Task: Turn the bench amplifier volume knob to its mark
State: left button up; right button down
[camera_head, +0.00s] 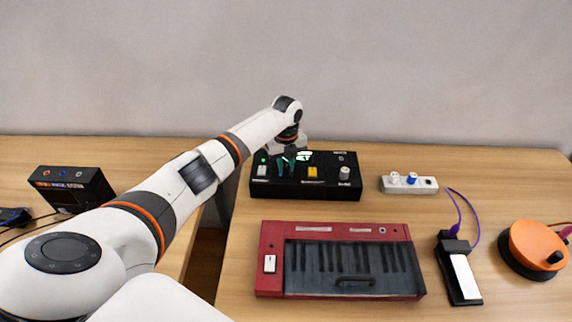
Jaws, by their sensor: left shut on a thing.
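A black box with several controls on its top, which I take to be the bench amplifier (325,192), stands at the back of the table. My left gripper (287,166) points down at the left half of its top. It is shut on a control there, apparently the volume knob, which the fingers and wrist mostly hide. The knob's angle and its mark cannot be made out. A small green light shows to the left of the fingers. A white control, a yellow block and a pale knob also show on the box. My right gripper is not in view.
A red keyboard unit (342,231) lies in front of the black box. To the right are a white strip with sockets (420,185), a black device with a white panel (465,282) and an orange disc (535,245). Another black box (85,190) stands at left, beyond a gap.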

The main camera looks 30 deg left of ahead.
aim_at(286, 167)
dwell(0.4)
pick_arm(q)
jog(key=o, duration=1)
jog(key=shift+d, duration=0.1)
jog(key=shift+r, duration=0.1)
notch_tip(286, 167, up, 12)
jog(key=b, duration=0.2)
